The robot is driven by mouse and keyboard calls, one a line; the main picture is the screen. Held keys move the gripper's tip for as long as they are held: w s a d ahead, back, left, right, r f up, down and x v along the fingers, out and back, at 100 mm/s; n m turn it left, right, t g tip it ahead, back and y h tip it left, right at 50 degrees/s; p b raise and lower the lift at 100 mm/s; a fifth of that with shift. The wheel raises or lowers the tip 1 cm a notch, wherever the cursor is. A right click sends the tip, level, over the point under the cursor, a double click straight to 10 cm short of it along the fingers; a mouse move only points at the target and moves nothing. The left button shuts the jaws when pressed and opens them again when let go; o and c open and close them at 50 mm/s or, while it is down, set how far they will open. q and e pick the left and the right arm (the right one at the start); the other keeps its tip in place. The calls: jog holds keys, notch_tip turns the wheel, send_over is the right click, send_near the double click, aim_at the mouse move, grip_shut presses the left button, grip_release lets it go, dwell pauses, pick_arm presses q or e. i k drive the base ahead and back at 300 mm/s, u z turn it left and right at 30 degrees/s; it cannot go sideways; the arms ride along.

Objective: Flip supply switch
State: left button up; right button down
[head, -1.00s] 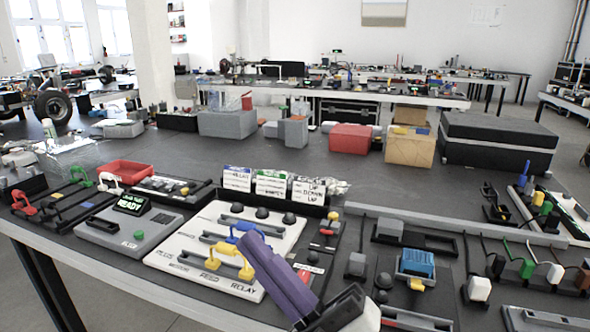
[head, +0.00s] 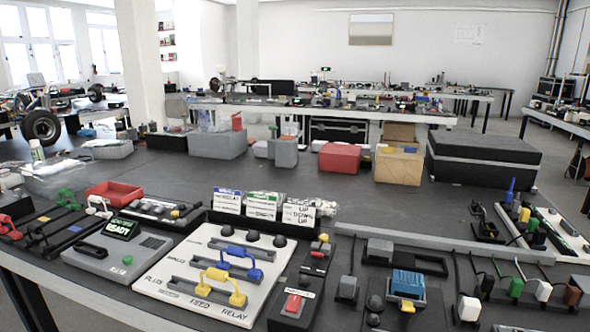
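A black box with a red rocker switch (head: 293,303) and a small white label stands at the front of the bench, right of the white panel. The label is too small to read, so I cannot tell if this is the supply switch. A smaller black unit (head: 318,256) with a yellow knob and a red part stands behind it. The white panel (head: 192,288) carries blue and yellow plug leads, with FEED and RELAY lettering. Neither of my grippers is in view.
A grey box with a green READY display (head: 120,229) stands left of the panel. Labelled cards (head: 265,205) stand in a black holder behind it. A blue-topped block (head: 407,285) and several coloured plugs lie right. The bench middle (head: 290,170) is mostly clear.

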aim_at(293, 305)
jog(key=k, duration=1.35)
jog(key=z, duration=0.7)
jog(key=i, duration=1.7)
jog(key=u, duration=0.75)
